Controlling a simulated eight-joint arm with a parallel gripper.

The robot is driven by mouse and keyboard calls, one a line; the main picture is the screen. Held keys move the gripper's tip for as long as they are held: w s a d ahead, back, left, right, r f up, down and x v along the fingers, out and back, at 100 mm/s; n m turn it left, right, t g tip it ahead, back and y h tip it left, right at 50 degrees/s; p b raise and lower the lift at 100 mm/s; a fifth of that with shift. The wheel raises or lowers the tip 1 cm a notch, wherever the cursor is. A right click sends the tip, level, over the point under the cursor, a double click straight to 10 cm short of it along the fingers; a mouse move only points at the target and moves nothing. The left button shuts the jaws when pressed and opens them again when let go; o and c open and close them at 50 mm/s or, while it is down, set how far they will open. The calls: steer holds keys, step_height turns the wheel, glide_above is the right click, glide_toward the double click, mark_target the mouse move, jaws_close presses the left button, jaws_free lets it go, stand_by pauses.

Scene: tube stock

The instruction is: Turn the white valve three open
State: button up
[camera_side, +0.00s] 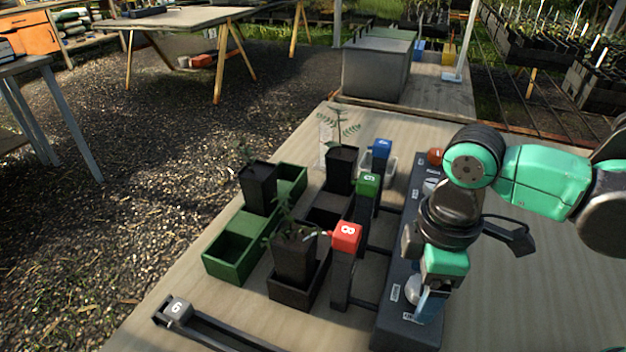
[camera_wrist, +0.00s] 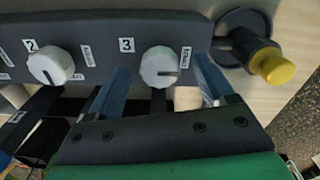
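White valve three (camera_wrist: 160,67) is a round ribbed knob on the dark panel (camera_wrist: 100,30), beside a label marked 3 (camera_wrist: 126,45). A dark line on it points right, towards a small white label (camera_wrist: 185,57). In the wrist view my gripper (camera_wrist: 162,82) is open, with one blue finger on each side of the knob; gaps show between knob and fingers. In the side view my gripper (camera_side: 428,305) points down over the near end of the panel (camera_side: 384,322), and a white knob (camera_side: 411,290) shows partly behind it.
White valve two (camera_wrist: 50,66) stands to the left in the wrist view; a yellow knob (camera_wrist: 277,66) on a dark round base is to the right. Potted plants (camera_side: 294,258), a red block post (camera_side: 347,237) and a green planter (camera_side: 233,258) stand left of the panel.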

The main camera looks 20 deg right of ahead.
steer(key=shift+r, duration=0.1)
steer(key=shift+r, duration=2.7)
steer(key=w+d+m+t, duration=0.5)
steer(key=d+m+t, duration=0.2)
steer(key=d+m, duration=0.4)
steer(key=shift+w+d+f, duration=0.15)
steer(key=shift+w+d, duration=0.1)
steer(key=shift+d, duration=0.15)
